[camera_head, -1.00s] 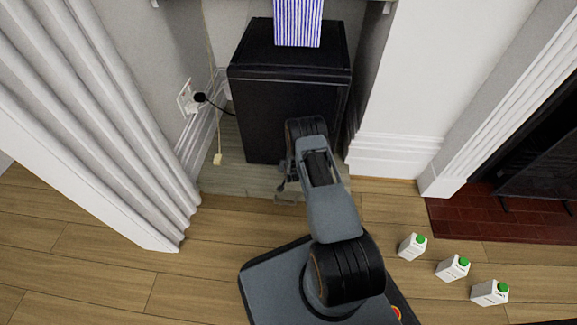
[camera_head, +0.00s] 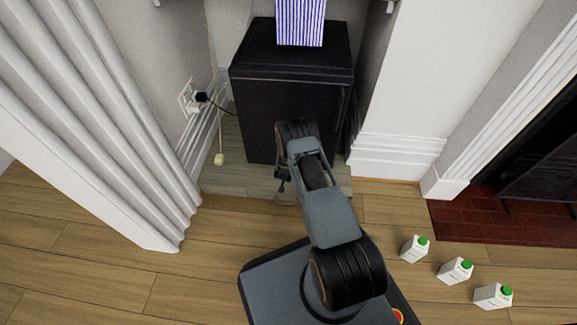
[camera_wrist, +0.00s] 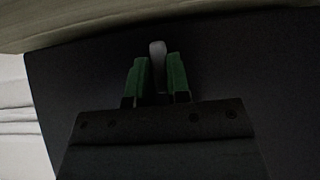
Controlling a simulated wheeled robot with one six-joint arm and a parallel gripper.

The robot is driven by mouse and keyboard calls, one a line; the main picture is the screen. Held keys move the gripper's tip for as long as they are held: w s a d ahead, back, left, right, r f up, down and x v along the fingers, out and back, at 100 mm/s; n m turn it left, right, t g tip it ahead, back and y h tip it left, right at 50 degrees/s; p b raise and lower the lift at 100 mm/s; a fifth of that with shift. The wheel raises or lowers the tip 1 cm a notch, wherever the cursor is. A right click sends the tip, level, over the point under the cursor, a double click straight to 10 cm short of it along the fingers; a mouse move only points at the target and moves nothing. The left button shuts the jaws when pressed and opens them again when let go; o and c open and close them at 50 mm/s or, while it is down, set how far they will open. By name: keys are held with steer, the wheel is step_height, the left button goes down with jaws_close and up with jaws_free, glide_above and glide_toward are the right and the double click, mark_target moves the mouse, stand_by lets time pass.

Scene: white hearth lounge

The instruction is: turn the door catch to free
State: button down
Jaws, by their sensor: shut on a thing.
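The door catch (camera_wrist: 157,52) is a small pale grey lever on the dark face of the black cabinet (camera_wrist: 80,60) in the wrist view. My gripper (camera_wrist: 158,70) has green fingers, one on each side of the catch, and is shut on it. The catch's outer end sticks out past the fingertips. In the head view the black cabinet (camera_head: 260,110) stands in the alcove with its door closed. My arm hides the catch and most of my gripper there.
A blue-striped object (camera_head: 300,22) stands on the cabinet top. A cable runs from a wall socket (camera_head: 188,97) towards the cabinet's left side. Several white cartons (camera_head: 455,271) with green caps stand on the floor at right.

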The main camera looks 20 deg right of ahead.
steer(key=c, duration=1.1)
jaws_free()
steer(key=p+v, duration=0.6)
steer(key=v, duration=0.7)
steer(key=shift+s+a+r, duration=0.2)
steer(key=shift+a+r, duration=0.05)
steer(key=shift+r, duration=0.05)
steer(key=shift+r, duration=0.1)
